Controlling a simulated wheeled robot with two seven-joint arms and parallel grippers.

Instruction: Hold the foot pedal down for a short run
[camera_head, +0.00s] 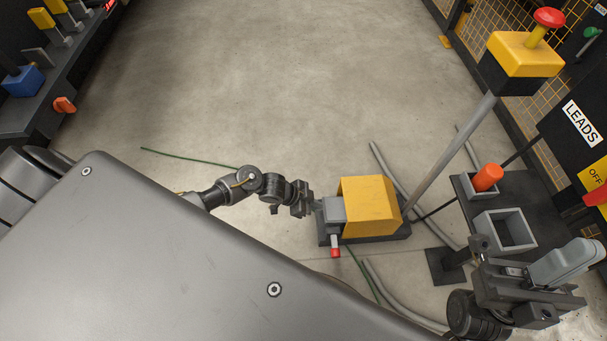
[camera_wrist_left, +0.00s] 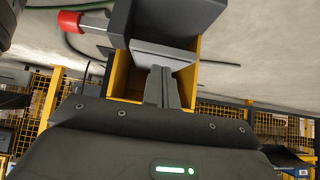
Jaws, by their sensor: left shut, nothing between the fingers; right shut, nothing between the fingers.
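The foot pedal is a yellow housing (camera_head: 371,206) on a dark base on the floor, with a grey pedal plate (camera_head: 333,209) at its left opening and a red-tipped peg (camera_head: 335,252) at its side. My left gripper (camera_head: 314,205) is shut and empty at the pedal's open side. In the left wrist view its shut fingers (camera_wrist_left: 162,86) reach to the grey plate (camera_wrist_left: 160,55) within the yellow housing (camera_wrist_left: 188,80). I cannot tell how far the plate is pressed. My right gripper (camera_head: 525,275) is shut and empty at the lower right, away from the pedal.
A yellow box with a red mushroom button (camera_head: 549,17) tops a slanted post behind the pedal. Grey hoses (camera_head: 385,290) and a green cable (camera_head: 190,158) lie on the floor.

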